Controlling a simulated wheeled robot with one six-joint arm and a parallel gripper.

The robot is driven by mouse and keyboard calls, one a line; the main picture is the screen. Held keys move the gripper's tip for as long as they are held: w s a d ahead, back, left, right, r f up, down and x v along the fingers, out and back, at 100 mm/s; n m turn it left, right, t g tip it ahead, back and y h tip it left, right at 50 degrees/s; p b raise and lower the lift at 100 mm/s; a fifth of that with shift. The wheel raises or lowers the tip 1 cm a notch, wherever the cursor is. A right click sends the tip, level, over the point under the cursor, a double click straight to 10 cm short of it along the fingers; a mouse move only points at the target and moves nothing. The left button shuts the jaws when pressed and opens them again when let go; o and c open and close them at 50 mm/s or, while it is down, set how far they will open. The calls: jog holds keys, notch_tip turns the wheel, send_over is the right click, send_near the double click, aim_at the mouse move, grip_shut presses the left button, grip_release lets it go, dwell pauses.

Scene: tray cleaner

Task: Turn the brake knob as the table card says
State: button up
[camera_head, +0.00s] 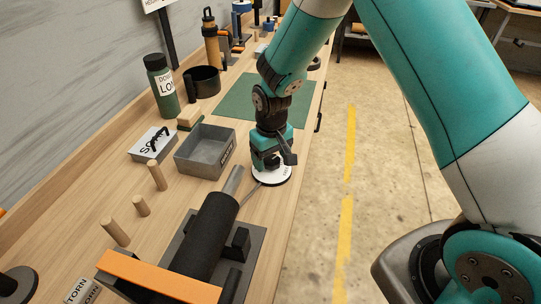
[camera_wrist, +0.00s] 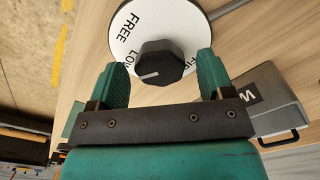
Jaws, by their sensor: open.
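The brake knob (camera_wrist: 160,62) is a black faceted knob on a round white dial (camera_wrist: 190,22) in the wrist view. FREE and a partly hidden word starting LO are readable on the dial; another word at right is cut off. A pale pointer line on the knob points toward the LO word. My gripper (camera_wrist: 161,66) is open, with one teal finger on each side of the knob and a visible gap to each. In the head view, the dial (camera_head: 272,178) shows below my gripper (camera_head: 271,162), which hides the knob. A card on a black post (camera_head: 160,4) is cut off and unreadable.
A grey bin (camera_head: 206,150) and wooden pegs (camera_head: 157,176) stand left of the dial. A black roller with an orange bar (camera_head: 158,276) lies in front. A green bottle (camera_head: 161,87) and black mug (camera_head: 202,81) stand behind. The green mat (camera_head: 235,98) has bare room.

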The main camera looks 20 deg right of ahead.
aim_at(271, 159)
notch_tip(271, 159, up, 17)
jog(key=shift+r, duration=0.2)
dwell(0.3)
jog(key=s+a+r+n+y, duration=0.2)
jog(key=s+r, duration=0.1)
jog(key=s, duration=0.9)
jog(key=s+a+r+n+y, duration=0.2)
jog(key=s+r, duration=0.2)
jog(key=s, duration=0.8)
jog(key=shift+s+a, duration=0.15)
jog(key=shift+s, duration=0.25)
